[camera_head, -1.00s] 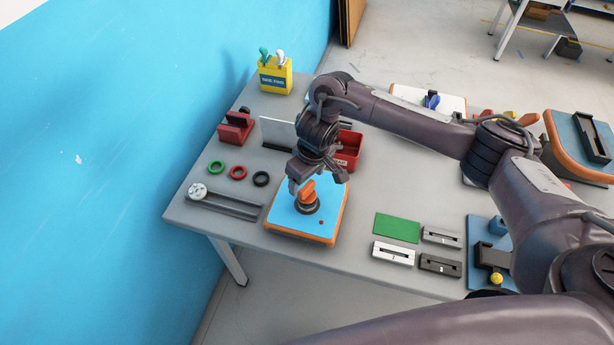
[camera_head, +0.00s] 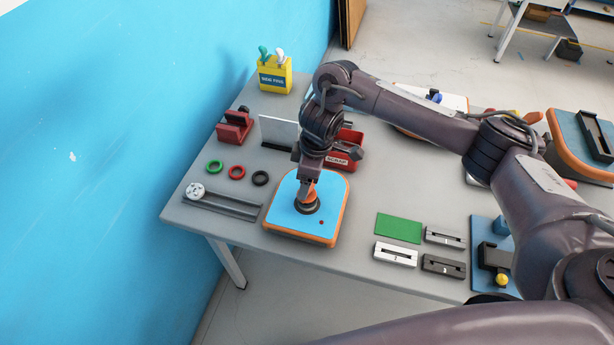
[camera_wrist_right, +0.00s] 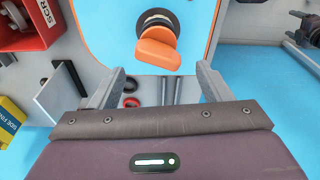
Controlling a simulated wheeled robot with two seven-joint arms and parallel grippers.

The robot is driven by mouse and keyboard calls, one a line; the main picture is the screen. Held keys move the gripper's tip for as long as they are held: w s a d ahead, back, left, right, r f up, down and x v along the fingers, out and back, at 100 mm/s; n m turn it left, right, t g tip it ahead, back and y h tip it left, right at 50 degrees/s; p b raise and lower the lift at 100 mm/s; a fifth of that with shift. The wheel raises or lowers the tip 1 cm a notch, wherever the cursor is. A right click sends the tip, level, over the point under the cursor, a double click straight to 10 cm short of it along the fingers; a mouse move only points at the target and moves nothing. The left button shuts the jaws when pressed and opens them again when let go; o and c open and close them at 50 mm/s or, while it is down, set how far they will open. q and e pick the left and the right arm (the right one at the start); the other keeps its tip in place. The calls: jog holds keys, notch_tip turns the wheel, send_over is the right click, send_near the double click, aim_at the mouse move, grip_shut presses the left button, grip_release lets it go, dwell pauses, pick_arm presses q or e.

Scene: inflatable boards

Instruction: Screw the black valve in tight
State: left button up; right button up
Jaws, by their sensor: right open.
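The valve (camera_head: 306,206) sits on a blue board with orange sides (camera_head: 283,222); its dark round base is under an orange grip. In the right wrist view the orange grip (camera_wrist_right: 158,50) is slanted, with the dark and pale ring of the valve (camera_wrist_right: 157,20) behind it. My right gripper (camera_head: 309,180) is over the valve, pointing down. In the wrist view my right gripper (camera_wrist_right: 158,74) is open, with one finger to each side of the orange grip and visible gaps between. Whether the valve is seated flush cannot be told. My left gripper is not in view.
Green, red and black rings (camera_head: 237,172) and a grey rail (camera_head: 222,204) lie left of the board. A white upright plate (camera_head: 279,131) and a red scrap bin (camera_head: 343,160) stand behind it. The table is clear between the board and the green plate (camera_head: 398,228).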

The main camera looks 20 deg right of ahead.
jog(key=shift+n, duration=0.5)
jog(key=n, duration=0.4)
jog(key=shift+g, duration=0.4)
jog(key=n, duration=0.2)
jog(key=shift+r+n+p, duration=0.1)
jog(key=shift+n+p, duration=0.2)
jog(key=shift+p, duration=0.1)
jog(key=shift+n+g, duration=0.3)
jog(key=shift+n, duration=0.4)
jog(key=shift+n, duration=1.7)
